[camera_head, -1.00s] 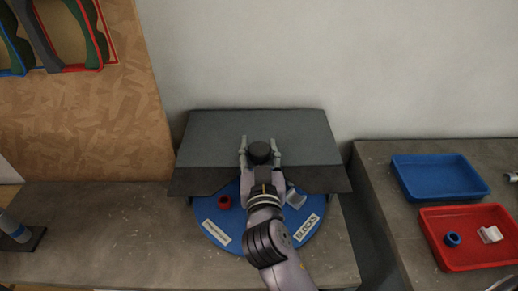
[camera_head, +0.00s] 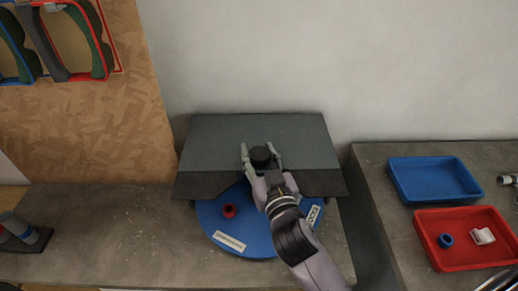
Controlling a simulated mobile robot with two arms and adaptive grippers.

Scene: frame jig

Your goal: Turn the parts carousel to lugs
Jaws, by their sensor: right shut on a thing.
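The parts carousel is a blue disc (camera_head: 245,225), partly hidden under a dark grey cover (camera_head: 215,145). A black round knob (camera_head: 261,157) stands on the cover. My right gripper (camera_head: 261,151) is shut on the knob, with a finger on each side. On the disc's exposed part lies a red ring-shaped part (camera_head: 229,211). A white label (camera_head: 229,242), too small to read, is at the front of the disc. Another label (camera_head: 314,215) is at its right, partly hidden beside my right arm. The rear of the disc is hidden. My left gripper is not in view.
On the right bench are a blue tray (camera_head: 395,175), empty, and a red tray (camera_head: 428,225) holding a blue ring (camera_head: 445,240) and a white part (camera_head: 482,236). A chipboard panel (camera_head: 100,150) with coloured frames stands at left. The bench left of the disc is mostly clear.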

